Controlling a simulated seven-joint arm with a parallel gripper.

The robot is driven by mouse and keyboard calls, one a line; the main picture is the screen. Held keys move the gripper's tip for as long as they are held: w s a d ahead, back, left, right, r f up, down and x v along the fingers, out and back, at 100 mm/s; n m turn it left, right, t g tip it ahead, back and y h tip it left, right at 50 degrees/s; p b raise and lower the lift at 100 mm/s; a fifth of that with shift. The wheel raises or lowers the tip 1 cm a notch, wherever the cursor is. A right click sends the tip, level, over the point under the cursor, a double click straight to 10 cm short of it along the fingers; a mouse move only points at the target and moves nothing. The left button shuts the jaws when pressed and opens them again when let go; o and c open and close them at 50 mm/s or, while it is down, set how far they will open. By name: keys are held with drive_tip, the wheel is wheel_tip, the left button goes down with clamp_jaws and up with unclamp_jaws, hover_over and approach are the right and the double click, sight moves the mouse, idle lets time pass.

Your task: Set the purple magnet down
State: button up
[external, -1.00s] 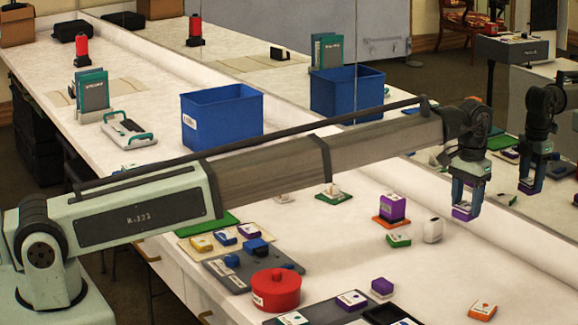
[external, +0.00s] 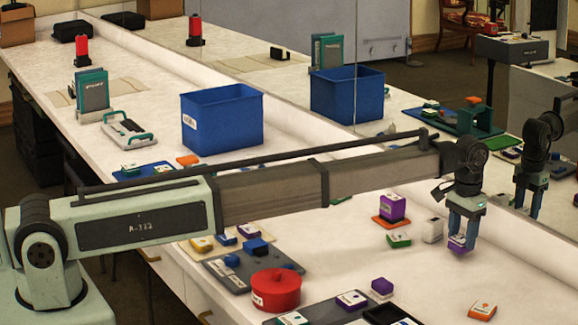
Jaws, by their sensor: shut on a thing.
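My gripper (external: 460,238) points down at the right part of the white table. It is shut on the purple magnet (external: 457,244), a small purple block with a white label. The magnet is slightly tilted and low over the table, close to the surface; I cannot tell whether it touches. Bare table lies below it. Other purple blocks show: a larger one (external: 392,207) on an orange base, one (external: 381,287) on a white block, and a labelled one (external: 351,300) on a dark board at the front.
An orange block (external: 482,311) lies at the front right. A red pot (external: 276,289) and a blue bin (external: 222,119) stand further left. A mirror wall runs along the back right.

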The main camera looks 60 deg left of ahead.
sight(462, 238)
drive_tip(key=shift+f, duration=0.75)
drive_tip(key=shift+f, duration=0.1)
drive_tip(key=o, duration=1)
drive_tip(key=shift+o, duration=0.2)
wheel_tip(462, 238, up, 12)
